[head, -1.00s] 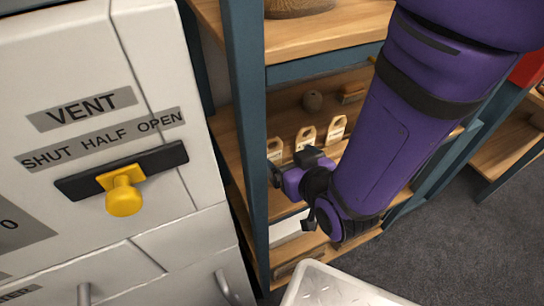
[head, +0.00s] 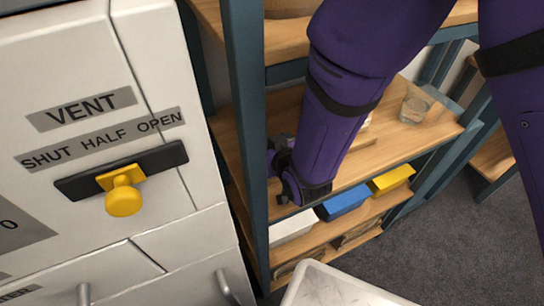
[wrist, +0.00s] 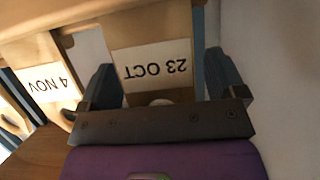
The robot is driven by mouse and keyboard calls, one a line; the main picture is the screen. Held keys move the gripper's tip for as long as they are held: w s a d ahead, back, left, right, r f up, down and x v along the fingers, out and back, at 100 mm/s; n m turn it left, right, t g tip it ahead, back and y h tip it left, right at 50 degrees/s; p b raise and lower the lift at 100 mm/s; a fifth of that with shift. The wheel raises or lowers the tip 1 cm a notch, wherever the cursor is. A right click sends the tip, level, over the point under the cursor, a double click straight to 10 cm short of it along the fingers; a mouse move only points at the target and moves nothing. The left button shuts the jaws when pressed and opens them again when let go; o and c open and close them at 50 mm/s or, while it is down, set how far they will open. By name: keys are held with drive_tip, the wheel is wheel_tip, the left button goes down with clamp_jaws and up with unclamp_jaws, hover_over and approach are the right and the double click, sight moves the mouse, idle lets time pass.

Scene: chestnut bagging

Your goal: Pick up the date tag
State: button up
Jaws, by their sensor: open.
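A second tag (wrist: 48,82), labelled "4 NOV", is to the left, outside the left finger. In the head view my gripper (head: 283,168) is on the middle shelf, close to the teal post. The tags there are mostly hidden behind my arm.
The teal shelf post (head: 246,130) is just left of my gripper. A glass jar (head: 414,108) stands at the shelf's right end. Below are a blue box (head: 343,202) and a yellow box (head: 391,179). The white cabinet (head: 150,235) with the vent slider is left.

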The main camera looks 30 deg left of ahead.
drive_tip(key=shift+c, duration=0.2)
drive_tip(key=c, duration=0.9)
drive_tip(key=shift+o, duration=0.2)
drive_tip(key=shift+r, duration=0.1)
wheel_tip(320, 180, up, 10)
idle(0.4)
